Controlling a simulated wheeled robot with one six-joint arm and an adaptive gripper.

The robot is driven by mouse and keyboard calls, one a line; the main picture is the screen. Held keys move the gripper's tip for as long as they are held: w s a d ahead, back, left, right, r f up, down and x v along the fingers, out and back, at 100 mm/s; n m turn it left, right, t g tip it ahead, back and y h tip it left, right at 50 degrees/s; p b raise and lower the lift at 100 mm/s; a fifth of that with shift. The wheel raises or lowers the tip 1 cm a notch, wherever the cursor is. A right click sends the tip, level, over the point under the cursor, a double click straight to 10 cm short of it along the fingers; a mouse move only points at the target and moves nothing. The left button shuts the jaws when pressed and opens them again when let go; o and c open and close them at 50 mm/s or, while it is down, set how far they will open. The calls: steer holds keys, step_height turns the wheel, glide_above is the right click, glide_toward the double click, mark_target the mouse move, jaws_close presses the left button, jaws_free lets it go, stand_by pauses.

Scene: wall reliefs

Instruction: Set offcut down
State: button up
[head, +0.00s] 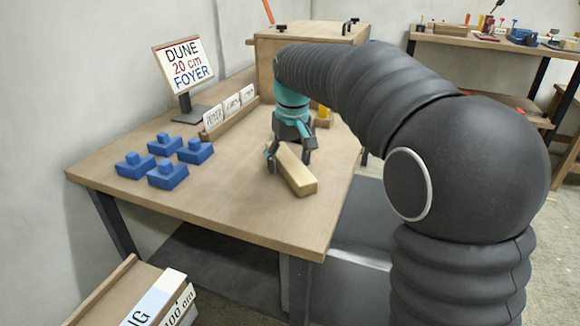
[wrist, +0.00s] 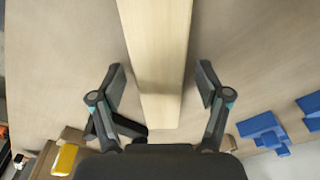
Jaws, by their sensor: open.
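The offcut (head: 297,172) is a pale, squared wooden block lying on the wooden table (head: 230,205). My gripper (head: 289,157) is over the offcut's far end with its fingers apart. In the wrist view the offcut (wrist: 158,60) runs up the middle of the picture. The open fingers of my gripper (wrist: 160,85) stand on either side of it, with a gap on each side. The offcut's far underside and its contact with the table are partly hidden.
Several blue blocks with knobs (head: 167,174) stand on the table's left. A sign on a stand (head: 184,65) and a rack of small cards (head: 229,112) are behind. A yellow item (head: 324,111) is behind my gripper. The table's front is clear.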

steer(key=c, duration=1.4)
